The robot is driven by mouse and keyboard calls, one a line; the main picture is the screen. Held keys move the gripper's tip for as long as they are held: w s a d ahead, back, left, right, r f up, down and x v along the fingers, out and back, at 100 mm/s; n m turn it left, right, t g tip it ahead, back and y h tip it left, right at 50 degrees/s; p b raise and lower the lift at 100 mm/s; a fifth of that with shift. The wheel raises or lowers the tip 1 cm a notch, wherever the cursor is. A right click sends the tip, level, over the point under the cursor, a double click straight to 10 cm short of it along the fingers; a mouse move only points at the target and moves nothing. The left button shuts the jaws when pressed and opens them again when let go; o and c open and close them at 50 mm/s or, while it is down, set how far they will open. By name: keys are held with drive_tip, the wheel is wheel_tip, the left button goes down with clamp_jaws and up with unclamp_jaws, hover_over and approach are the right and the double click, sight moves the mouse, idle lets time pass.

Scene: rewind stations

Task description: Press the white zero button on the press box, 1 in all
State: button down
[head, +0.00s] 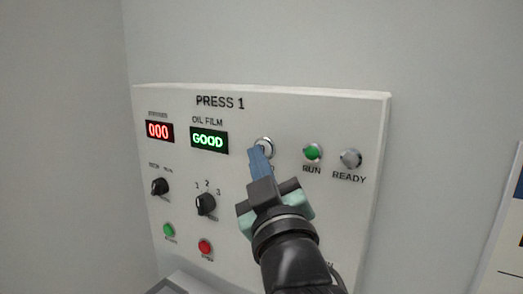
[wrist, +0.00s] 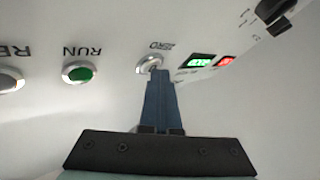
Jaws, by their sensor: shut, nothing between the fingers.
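The press box (head: 290,108), labelled PRESS 1, is a pale panel on the wall. Its white zero button (head: 267,145) sits in a metal ring right of the green GOOD display. My gripper (head: 259,152) is shut and empty, with its blue fingertips at the button and covering part of it. In the wrist view the zero button (wrist: 146,65) shows just beyond the fingertips (wrist: 157,74), under upside-down ZERO lettering. The tips look at or very near its face; I cannot tell whether they touch it or whether it is pushed in.
Right of the zero button are a green RUN button (head: 313,152) and a grey READY one (head: 350,159). A red display (head: 159,131) reads 000. Below the displays are two black knobs, with a small green button (head: 168,230) and a red button (head: 205,247) underneath.

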drive_tip(key=shift+s, duration=0.1)
idle(0.3)
drive_tip(key=shift+s+a, duration=0.4)
drive_tip(key=shift+s, duration=0.15)
drive_tip(key=s+a, duration=0.1)
drive_tip(key=s, duration=0.1)
drive_tip(key=s+a, duration=0.2)
drive_tip(key=shift+p, duration=0.3)
idle(0.5)
drive_tip(key=s+r+m+t+h+b, duration=0.2)
drive_tip(key=s+r+m+t+b, duration=0.2)
drive_tip(key=s+r, duration=0.7)
drive_tip(key=s+m+t, duration=0.1)
drive_tip(key=m+t, duration=0.1)
drive_tip(key=shift+s+d+r+m+h, duration=0.2)
drive_tip(key=shift+r+m+h, duration=0.1)
drive_tip(key=shift+m, duration=0.1)
